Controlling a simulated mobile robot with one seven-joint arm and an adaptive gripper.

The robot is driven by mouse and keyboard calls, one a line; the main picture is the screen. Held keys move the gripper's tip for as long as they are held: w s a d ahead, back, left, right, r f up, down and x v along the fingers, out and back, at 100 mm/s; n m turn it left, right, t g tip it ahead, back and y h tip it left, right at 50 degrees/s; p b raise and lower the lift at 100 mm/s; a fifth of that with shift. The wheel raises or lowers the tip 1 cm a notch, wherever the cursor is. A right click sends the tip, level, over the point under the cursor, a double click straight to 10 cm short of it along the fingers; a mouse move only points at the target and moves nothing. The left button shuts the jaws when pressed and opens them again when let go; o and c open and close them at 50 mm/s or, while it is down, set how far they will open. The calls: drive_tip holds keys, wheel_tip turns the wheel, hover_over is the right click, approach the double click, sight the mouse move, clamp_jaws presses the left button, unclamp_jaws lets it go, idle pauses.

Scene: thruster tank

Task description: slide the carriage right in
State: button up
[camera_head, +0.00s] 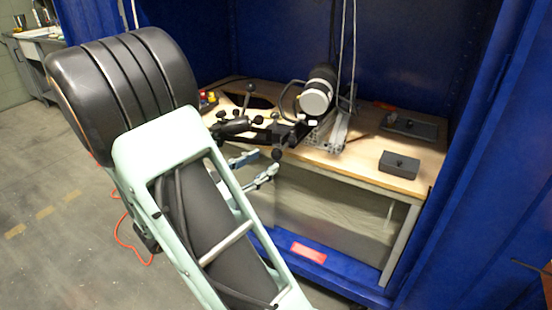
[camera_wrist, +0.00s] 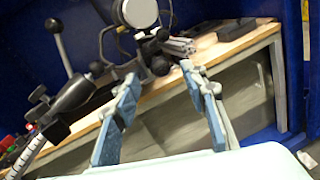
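The thruster rig stands on a wooden bench (camera_head: 352,167). Its round silver-faced motor (camera_head: 316,97) sits by an aluminium rail (camera_head: 336,132), with black arms and knobs in front. I cannot tell exactly which part is the carriage. In the wrist view the motor (camera_wrist: 139,12) is at the top, with a black knobbed joint (camera_wrist: 158,55) below it. My gripper (camera_head: 257,168) is in front of the bench's front edge, below the black knobs. In the wrist view my gripper (camera_wrist: 160,75) has its blue fingers wide apart, with nothing between them. Contact with the rig is not visible.
A black box (camera_head: 399,165) and a dark tray (camera_head: 410,127) lie on the bench's right side. Black levers (camera_head: 247,98) and red and yellow knobs (camera_head: 209,97) are at its left. Blue walls (camera_head: 480,190) enclose the bench. Thin cables hang above the rig.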

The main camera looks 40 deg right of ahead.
sight(273, 157)
drive_tip(key=d, duration=0.2)
drive_tip(key=d+b, duration=0.1)
drive_tip(key=d, duration=0.1)
drive_tip(key=w+d, duration=0.1)
drive_tip(key=d, duration=0.1)
drive_tip(key=shift+w+d, duration=0.1)
drive_tip(key=shift+d, duration=0.15)
clamp_jaws()
